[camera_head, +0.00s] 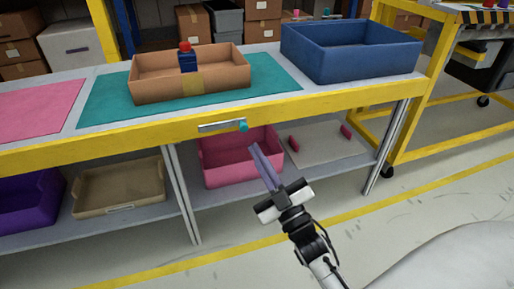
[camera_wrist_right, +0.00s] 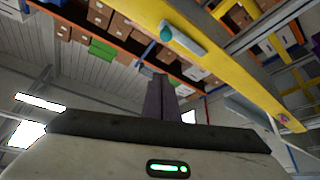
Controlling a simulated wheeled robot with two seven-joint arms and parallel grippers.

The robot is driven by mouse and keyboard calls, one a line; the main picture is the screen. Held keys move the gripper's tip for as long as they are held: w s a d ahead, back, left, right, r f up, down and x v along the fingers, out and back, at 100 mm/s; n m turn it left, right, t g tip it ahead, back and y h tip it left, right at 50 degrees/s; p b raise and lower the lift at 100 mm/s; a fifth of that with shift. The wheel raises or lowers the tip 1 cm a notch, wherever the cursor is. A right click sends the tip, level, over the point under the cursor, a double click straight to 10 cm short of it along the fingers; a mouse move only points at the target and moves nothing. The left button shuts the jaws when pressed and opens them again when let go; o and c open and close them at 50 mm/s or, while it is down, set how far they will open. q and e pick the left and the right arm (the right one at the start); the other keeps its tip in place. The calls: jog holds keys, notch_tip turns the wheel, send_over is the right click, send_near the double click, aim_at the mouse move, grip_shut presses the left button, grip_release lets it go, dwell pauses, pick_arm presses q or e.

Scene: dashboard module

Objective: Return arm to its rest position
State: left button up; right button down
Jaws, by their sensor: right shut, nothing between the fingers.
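My right gripper (camera_head: 262,168) is in front of the workbench in the head view, below the yellow front beam. Its purple-grey fingers are together with nothing between them, pointing up and toward the bench. In the right wrist view the shut fingers (camera_wrist_right: 161,98) stand upright in the middle, with the beam (camera_wrist_right: 200,50) above them. The gripper appears apart from the bench. My left gripper is not in the head view.
On the bench are a cardboard box (camera_head: 150,90) with a red-topped blue item (camera_head: 187,60), and a blue bin (camera_head: 350,66). A teal knob (camera_head: 243,126) sits on the beam. A pink bin (camera_head: 222,172) is on the lower shelf. The floor in front is free.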

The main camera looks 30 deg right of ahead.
dwell(0.5)
